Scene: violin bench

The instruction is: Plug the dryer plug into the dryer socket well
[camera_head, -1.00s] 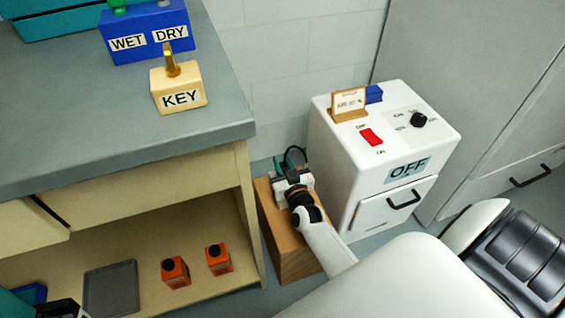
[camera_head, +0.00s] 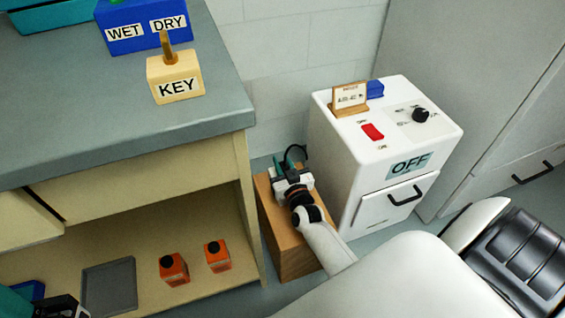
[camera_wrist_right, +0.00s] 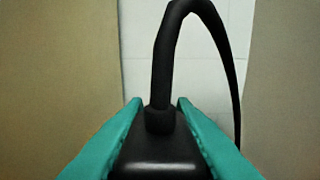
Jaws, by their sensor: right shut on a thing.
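The dryer plug (camera_wrist_right: 160,150) is a black block with a black cord rising from it in the right wrist view. My right gripper (camera_wrist_right: 160,125) has its teal fingers on both sides of the plug, shut on it. In the head view my right gripper (camera_head: 290,163) is low over a wooden block (camera_head: 292,248), between the bench and the white dryer (camera_head: 358,165). The dryer's sign reads OFF. The plug's front end and the socket well are hidden, so I cannot tell whether they touch. Part of my left gripper (camera_head: 62,308) shows at the bottom left; its fingertips are not clear.
The bench top (camera_head: 110,125) edge is left of my right arm, with a KEY block (camera_head: 175,88) and a blue WET/DRY block (camera_head: 145,25) on it. The shelf below holds two orange bottles (camera_head: 217,256) and a grey tray (camera_head: 108,288). A grey cabinet (camera_head: 500,80) stands right.

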